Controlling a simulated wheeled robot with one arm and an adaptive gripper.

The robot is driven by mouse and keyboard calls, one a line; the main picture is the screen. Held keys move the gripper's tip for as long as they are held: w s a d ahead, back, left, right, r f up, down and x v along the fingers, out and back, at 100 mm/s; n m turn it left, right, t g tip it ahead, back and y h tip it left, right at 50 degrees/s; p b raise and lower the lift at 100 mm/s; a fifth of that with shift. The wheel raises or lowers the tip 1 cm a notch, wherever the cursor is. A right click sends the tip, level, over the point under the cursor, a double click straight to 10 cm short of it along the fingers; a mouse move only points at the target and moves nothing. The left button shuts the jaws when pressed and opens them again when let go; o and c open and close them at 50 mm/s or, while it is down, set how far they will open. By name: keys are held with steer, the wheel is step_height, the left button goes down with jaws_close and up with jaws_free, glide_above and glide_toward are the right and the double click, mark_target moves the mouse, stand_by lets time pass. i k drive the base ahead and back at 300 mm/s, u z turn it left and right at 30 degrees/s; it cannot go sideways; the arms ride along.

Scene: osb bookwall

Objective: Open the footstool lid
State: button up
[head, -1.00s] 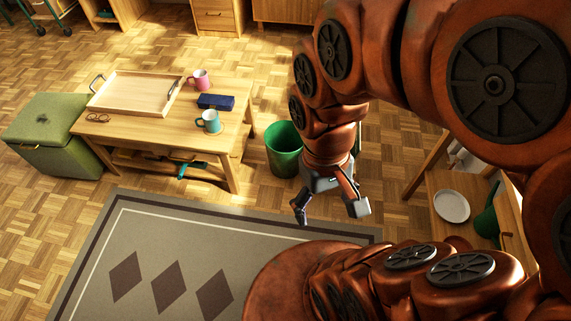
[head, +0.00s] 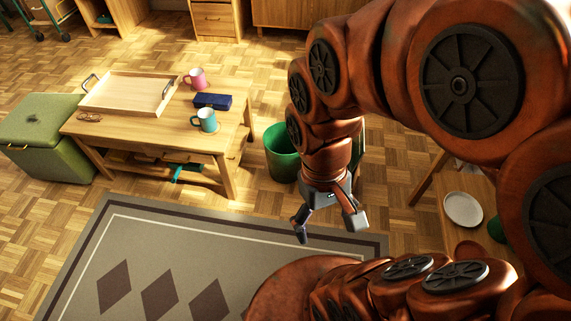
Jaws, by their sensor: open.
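The green footstool (head: 52,163) stands at the left edge of the head view, beside the left end of the wooden coffee table. Its lid (head: 40,121) is down and has a dark patch on top.
The coffee table (head: 150,134) carries a tray (head: 124,106), a pink mug (head: 197,79), a blue box (head: 213,101), a teal mug (head: 206,120) and glasses (head: 89,116). A green bin (head: 283,158) stands right of it. A patterned rug (head: 210,240) lies in front. A plate (head: 463,209) is at right.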

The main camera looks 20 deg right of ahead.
mark_target(37, 120)
steer(key=u, duration=1.25)
